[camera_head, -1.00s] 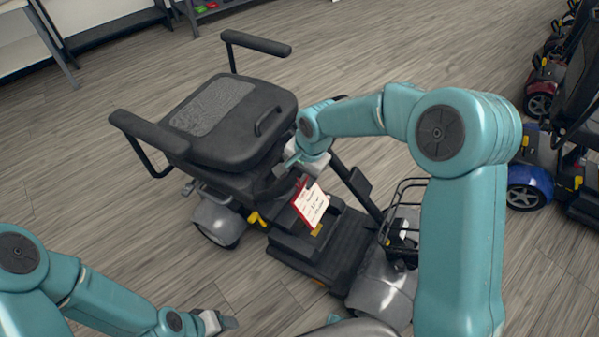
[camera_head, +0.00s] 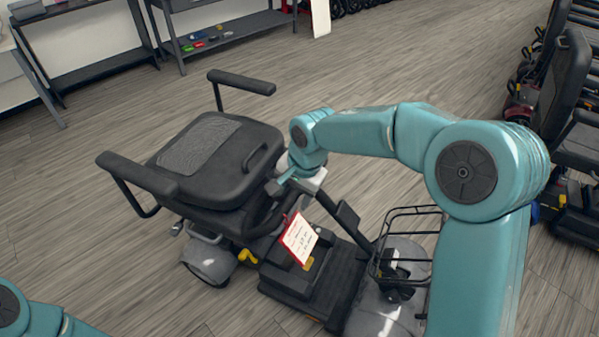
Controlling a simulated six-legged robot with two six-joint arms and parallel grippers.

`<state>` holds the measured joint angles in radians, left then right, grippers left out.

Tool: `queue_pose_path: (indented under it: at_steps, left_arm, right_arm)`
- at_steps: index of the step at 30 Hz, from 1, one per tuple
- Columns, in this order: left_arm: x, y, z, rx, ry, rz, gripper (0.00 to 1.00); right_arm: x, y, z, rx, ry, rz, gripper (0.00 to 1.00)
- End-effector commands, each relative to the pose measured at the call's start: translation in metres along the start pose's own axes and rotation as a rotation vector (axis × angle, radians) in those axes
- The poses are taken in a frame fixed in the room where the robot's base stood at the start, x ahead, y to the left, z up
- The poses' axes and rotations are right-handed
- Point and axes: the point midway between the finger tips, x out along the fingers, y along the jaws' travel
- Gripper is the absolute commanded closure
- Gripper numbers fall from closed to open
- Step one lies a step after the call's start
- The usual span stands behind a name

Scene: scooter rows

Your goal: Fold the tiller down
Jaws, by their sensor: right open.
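A grey mobility scooter stands in front of me, its black seat (camera_head: 215,165) folded forward with the backrest down over it. The black tiller (camera_head: 345,216) slants up from the front of the scooter towards the seat. Its top end is near my right gripper (camera_head: 279,184) and partly hidden by it. My right gripper is open beside the front edge of the seat; I cannot tell whether it touches the tiller. A red-edged white tag (camera_head: 299,238) hangs below it. Only part of my left arm shows at the lower left; its gripper is out of view.
A wire basket (camera_head: 405,243) is on the scooter's front. Armrests (camera_head: 241,82) stick out from the seat. More scooters (camera_head: 570,130) stand in a row at the right. Shelves (camera_head: 215,35) line the back wall. The floor behind the scooter is clear.

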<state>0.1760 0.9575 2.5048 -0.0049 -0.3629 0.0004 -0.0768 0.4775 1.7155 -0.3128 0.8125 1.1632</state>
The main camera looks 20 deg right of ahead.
Motion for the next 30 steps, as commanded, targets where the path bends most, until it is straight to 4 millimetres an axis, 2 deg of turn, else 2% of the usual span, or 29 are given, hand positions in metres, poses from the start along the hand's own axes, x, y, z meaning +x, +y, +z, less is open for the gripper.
queue_pose_path:
  at_steps: [1, 6, 12, 30]
  left_arm:
    - [-0.003, 0.001, 0.0, 0.0, 0.0, 0.0, 0.42]
    - [-0.007, 0.003, 0.0, 0.0, 0.0, 0.0, 0.42]
    - [-0.009, 0.003, 0.0, 0.0, 0.0, 0.0, 0.42]
    - [-0.012, 0.004, 0.0, 0.0, 0.0, 0.0, 0.42]
  right_arm:
    - [-0.017, -0.001, -0.001, 0.0, 0.003, -0.005, 0.42]
    - [-0.055, -0.001, 0.0, 0.0, 0.002, -0.004, 0.42]
    - [-0.079, -0.001, 0.0, 0.0, 0.001, -0.002, 0.42]
    - [-0.085, 0.0, -0.002, 0.005, 0.0, 0.001, 0.42]
